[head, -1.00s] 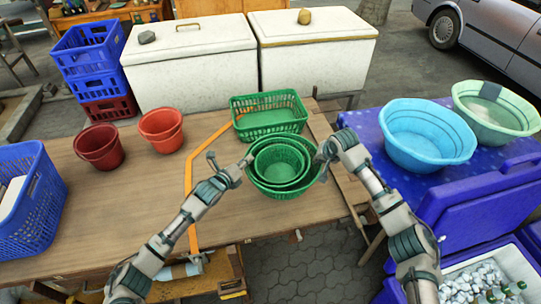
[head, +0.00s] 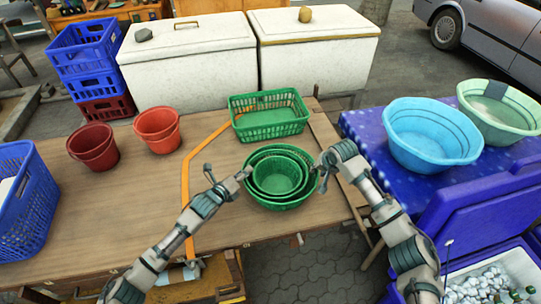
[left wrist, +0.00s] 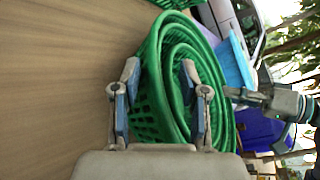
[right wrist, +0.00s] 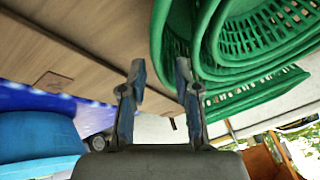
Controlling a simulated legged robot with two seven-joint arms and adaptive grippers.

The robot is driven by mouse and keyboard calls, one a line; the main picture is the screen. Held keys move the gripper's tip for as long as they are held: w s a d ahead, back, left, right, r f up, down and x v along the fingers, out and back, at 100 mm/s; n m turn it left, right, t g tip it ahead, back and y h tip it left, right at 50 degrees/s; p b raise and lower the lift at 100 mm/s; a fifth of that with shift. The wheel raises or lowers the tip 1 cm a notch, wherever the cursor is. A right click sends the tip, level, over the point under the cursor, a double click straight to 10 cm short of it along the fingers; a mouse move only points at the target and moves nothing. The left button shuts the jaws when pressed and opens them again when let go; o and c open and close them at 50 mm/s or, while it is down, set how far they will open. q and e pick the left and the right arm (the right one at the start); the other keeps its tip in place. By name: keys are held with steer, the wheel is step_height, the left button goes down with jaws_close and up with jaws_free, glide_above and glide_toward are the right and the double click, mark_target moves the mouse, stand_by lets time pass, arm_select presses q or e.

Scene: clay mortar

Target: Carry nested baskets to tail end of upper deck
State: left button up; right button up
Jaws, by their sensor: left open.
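The nested round green baskets (head: 277,176) sit one inside another at the right part of the wooden table (head: 150,205). My left gripper (head: 228,174) is at their left side. In the left wrist view its open fingers (left wrist: 165,85) stand on either side of the stacked green rims (left wrist: 165,50). My right gripper (head: 322,172) is at their right side. In the right wrist view its fingers (right wrist: 158,85) are apart, with the green rims (right wrist: 205,45) by the right-hand finger. Whether the basket bottoms touch the table is hidden.
A rectangular green basket (head: 268,115) stands just behind the nested ones. Two red buckets (head: 93,147) (head: 158,130) and a blue basket (head: 28,205) are to the left. A blue table with a blue basin (head: 432,135) and a pale green basin (head: 500,112) is at right.

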arm_select(q)
steer(key=v, duration=1.1)
steer(key=shift+a, duration=0.3)
arm_select(e)
steer(key=v, duration=1.2)
steer(key=shift+a, duration=0.35)
arm_select(q)
steer(key=shift+w, duration=0.1)
